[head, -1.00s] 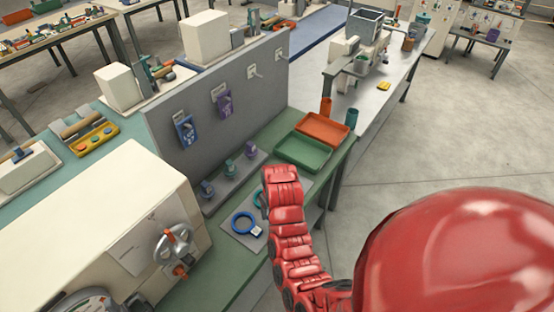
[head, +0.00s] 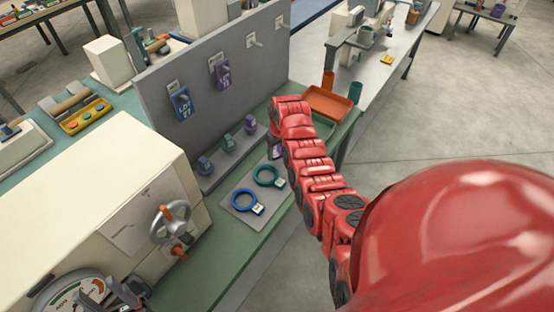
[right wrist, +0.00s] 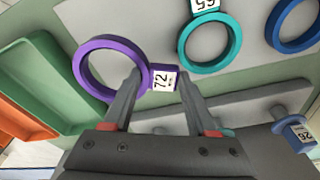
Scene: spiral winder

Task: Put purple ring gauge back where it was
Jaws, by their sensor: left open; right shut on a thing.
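The purple ring gauge (right wrist: 109,66), with a tag reading 72, is in my right gripper (right wrist: 158,82), whose fingers close on the tag. In the right wrist view the ring overlaps the left end of a light grey mat (right wrist: 255,42). I cannot tell whether it touches the mat. A teal ring (right wrist: 209,45) and a blue ring (right wrist: 298,22) lie on the mat to its right. In the head view the red right arm mostly hides the right gripper (head: 277,148). My left gripper (head: 122,292) is open at the bottom left, by the white machine's dial.
A stand with several small gauges (head: 228,142) runs beside the mat, before a grey panel (head: 190,65) with blue and purple hanging tools. Green (right wrist: 75,80) and orange (right wrist: 22,128) trays lie past the mat. The white machine (head: 85,200) fills the near left.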

